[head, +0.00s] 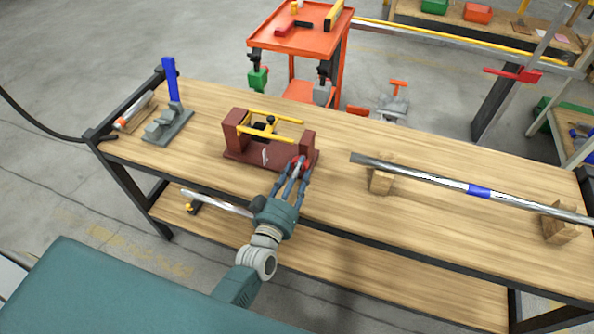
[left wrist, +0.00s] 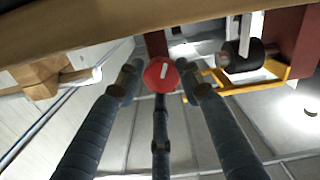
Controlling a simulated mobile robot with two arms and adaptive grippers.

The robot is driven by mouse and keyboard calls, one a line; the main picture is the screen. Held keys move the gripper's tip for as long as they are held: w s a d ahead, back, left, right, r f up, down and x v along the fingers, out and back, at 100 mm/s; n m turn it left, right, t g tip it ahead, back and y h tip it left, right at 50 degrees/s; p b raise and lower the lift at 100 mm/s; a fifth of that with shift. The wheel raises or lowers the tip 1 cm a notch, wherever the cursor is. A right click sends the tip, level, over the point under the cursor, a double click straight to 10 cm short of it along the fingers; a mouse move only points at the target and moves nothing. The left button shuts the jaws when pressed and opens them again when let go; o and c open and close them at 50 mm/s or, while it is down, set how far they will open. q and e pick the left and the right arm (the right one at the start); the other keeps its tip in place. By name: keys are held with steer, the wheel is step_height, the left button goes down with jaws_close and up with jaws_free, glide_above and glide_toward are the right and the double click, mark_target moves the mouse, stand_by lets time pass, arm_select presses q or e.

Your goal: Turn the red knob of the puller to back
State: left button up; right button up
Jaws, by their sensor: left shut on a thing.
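The puller (head: 236,143) is a dark red frame with yellow bars and a black part, standing on the wooden bench. Its red knob (head: 299,161) is at the right end, on the side near me. My left gripper (head: 296,170) reaches it from the front, its fingers closed around the knob. In the left wrist view, the round red knob (left wrist: 160,74) has a white mark tilted slightly off vertical and sits between the fingertips (left wrist: 160,84). The fingers partly hide the knob in the head view. My right gripper is not in view.
On the bench (head: 340,215), a blue-posted grey fixture (head: 170,125) stands left. A long metal bar with a blue band (head: 479,191) rests on wooden blocks (head: 381,180) to the right. A red-orange cart (head: 300,40) stands behind. Bench top between puller and blocks is clear.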

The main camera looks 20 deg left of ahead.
arm_select(q)
steer(key=shift+s+f+n, duration=0.15)
steer(key=shift+f+n, duration=0.2)
steer(key=shift+n, duration=0.45)
steer(key=o, duration=1)
steer(key=shift+o, duration=0.6)
steer(key=shift+r, duration=0.1)
steer(key=s, duration=1.2)
steer(key=shift+a, duration=0.15)
steer(key=shift+w, duration=0.1)
